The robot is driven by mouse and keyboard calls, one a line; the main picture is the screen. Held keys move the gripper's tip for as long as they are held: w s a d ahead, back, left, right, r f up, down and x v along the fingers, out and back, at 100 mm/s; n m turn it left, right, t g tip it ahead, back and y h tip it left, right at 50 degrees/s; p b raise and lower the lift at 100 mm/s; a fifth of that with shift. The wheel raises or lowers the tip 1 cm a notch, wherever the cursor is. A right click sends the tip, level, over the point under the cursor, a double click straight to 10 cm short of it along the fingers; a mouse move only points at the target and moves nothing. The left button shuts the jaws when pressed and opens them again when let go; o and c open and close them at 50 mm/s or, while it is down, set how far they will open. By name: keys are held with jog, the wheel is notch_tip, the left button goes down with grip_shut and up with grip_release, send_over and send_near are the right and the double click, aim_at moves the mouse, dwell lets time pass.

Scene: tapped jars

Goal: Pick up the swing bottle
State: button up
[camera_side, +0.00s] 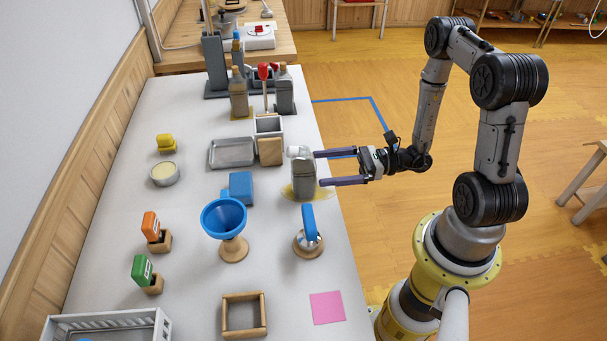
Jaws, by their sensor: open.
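A grey bottle with a white top (303,177), which looks like the swing bottle, stands upright near the right edge of the white table (185,230). A yellowish patch shows around its base. My gripper (320,168) is open, with its two long dark fingers pointing left at the bottle. The fingertips are just right of the bottle; I cannot tell whether they touch or overlap it. Two other grey bottles stand upright at the back, one with a tan cap and yellowish base (238,98) and one darker (285,95).
Near the bottle are a blue block (241,187), a metal tray (232,153), a grey and wooden box (269,137) and a blue-handled item on a round wooden base (309,230). A blue funnel (224,217) stands on a wooden stand. Clear table lies around the pink square (327,308).

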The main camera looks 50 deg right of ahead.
aim_at(304, 169)
jog(key=shift+x, duration=2.85)
grip_shut()
